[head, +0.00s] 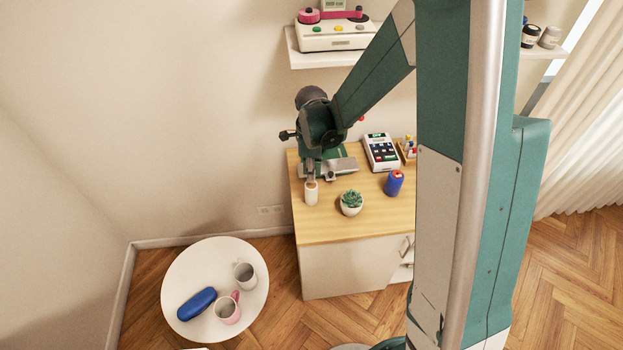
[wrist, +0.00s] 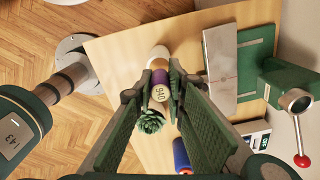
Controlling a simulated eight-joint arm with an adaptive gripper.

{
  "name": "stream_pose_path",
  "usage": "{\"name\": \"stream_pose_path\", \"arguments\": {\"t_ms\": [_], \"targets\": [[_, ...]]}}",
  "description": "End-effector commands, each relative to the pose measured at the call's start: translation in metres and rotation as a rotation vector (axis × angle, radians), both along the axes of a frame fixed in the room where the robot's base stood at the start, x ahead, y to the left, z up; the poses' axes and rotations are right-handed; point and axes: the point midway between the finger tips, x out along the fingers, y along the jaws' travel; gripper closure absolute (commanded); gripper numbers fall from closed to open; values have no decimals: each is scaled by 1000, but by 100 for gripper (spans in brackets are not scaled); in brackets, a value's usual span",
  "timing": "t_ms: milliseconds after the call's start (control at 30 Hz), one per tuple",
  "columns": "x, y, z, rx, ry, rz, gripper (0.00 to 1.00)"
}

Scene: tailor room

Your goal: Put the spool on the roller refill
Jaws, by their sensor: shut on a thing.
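My gripper (wrist: 160,88) is shut on the spool (wrist: 160,77), which shows a purple band and a pale end marked 940 in the wrist view. The roller refill (head: 311,195) is a white cylinder standing upright near the left edge of the wooden cabinet top. In the wrist view the white refill (wrist: 158,54) shows just beyond the spool and is partly hidden by it. In the head view my gripper is right above the refill, and the spool is hard to make out. Whether spool and refill touch, I cannot tell.
A potted succulent (head: 351,202) stands close to the right of the refill. A blue can (head: 394,183) and a calculator-like device (head: 381,152) are farther right. A green and metal press (head: 340,163) stands behind. The cabinet top's front strip (head: 340,230) is clear.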

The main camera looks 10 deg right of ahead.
Motion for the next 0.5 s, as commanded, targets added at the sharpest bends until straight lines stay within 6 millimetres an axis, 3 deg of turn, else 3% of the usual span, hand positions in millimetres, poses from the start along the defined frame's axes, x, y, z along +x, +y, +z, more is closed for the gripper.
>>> {"name": "stream_pose_path", "arguments": {"t_ms": [300, 500], "targets": [[0, 0, -29, 0, 0, 0, 92], [0, 0, -32, 0, 0, 0, 92]]}}
